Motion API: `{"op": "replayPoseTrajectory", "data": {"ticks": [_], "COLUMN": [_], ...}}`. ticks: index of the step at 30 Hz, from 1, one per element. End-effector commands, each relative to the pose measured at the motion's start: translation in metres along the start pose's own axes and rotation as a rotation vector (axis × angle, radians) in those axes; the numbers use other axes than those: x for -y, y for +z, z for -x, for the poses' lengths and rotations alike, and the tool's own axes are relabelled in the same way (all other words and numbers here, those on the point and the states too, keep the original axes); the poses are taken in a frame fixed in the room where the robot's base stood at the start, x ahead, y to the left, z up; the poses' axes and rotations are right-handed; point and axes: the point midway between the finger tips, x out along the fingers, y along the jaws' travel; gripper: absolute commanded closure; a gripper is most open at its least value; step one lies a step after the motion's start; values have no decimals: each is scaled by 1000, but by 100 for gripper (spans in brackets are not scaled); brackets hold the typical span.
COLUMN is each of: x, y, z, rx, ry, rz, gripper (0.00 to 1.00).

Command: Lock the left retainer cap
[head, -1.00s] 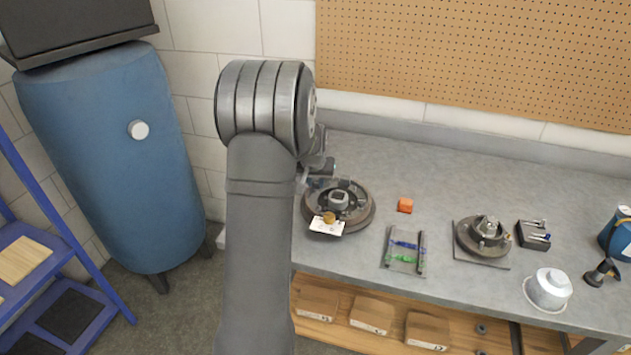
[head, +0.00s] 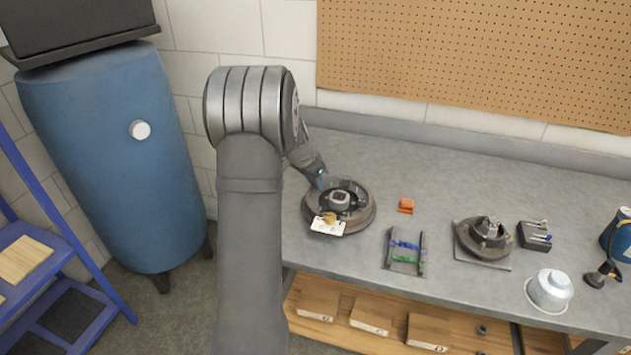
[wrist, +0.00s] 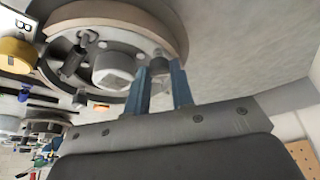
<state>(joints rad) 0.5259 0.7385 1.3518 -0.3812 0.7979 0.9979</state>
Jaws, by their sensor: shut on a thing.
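The round brake assembly (head: 368,208) sits on the bench with a pale hub in its middle. In the wrist view its curved shoe (wrist: 168,22) and metal plate fill the upper left. My gripper (wrist: 160,76) has blue fingers closed around a small dark grey round cap, the left retainer cap (wrist: 158,66), at the plate's edge beside the hub. Whether the cap is seated or turned cannot be told. A similar dark retainer part (wrist: 72,63) stands on the hub's other side. In the head view my gripper (head: 322,184) reaches the assembly's back left, and the cap cannot be made out.
A white tag (head: 328,226) with a yellow piece lies at the assembly's front.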

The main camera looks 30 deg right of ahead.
Motion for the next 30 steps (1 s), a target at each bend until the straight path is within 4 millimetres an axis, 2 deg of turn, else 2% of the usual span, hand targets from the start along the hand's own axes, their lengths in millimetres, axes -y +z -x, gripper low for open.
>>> {"op": "replayPoseTrajectory", "data": {"ticks": [18,30], "x": [6,8], "y": [-1,-2], "z": [-1,-2], "rx": [1,2], "ry": [221,318], "rz": [-532,-768], "gripper": [100,100]}}
